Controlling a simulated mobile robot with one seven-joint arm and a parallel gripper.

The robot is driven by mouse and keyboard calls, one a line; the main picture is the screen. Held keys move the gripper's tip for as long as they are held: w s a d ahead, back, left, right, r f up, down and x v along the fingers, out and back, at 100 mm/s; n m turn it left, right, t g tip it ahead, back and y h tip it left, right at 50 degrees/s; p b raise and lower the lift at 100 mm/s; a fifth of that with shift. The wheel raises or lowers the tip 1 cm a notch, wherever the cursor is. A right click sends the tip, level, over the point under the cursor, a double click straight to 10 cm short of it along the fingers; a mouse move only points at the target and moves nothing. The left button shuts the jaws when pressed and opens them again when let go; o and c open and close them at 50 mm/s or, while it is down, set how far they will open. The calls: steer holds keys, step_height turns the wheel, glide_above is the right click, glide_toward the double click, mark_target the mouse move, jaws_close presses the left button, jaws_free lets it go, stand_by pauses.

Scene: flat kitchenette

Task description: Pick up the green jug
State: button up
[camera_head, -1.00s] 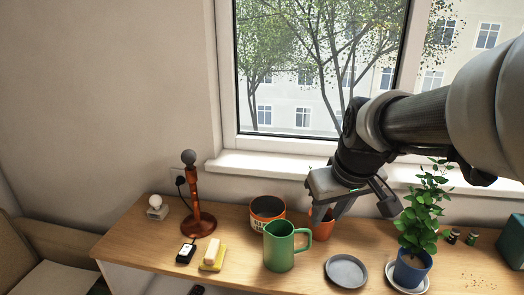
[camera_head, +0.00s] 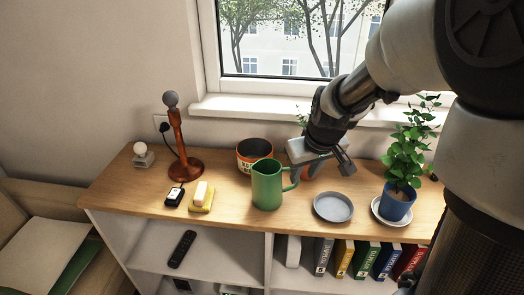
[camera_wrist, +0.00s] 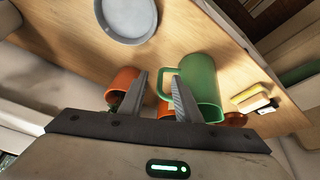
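The green jug (camera_head: 267,186) stands upright on the wooden shelf top, its handle on the right. My gripper (camera_head: 321,175) is open and empty, just right of the jug at handle height. In the wrist view the jug (camera_wrist: 205,86) is right of centre. Its handle lies across the gap between my open fingers (camera_wrist: 158,80), and the right finger overlaps the handle opening. I cannot tell whether a finger touches the handle or only passes above it.
An orange pot (camera_wrist: 122,84) is beside my left finger in the wrist view. An orange-banded bowl (camera_head: 254,153) stands behind the jug. A grey plate (camera_head: 333,207) and a potted plant (camera_head: 397,203) are to the right.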

mark_target(298, 183)
steer(key=x, duration=0.4)
steer(key=shift+w+a+f+b, duration=0.15)
steer(key=shift+w+f+b, duration=0.1)
steer(key=shift+w+b, duration=0.15)
steer(key=shift+s, duration=0.1)
jaws_close()
steer(key=shift+s+f, duration=0.15)
stand_by(0.8)
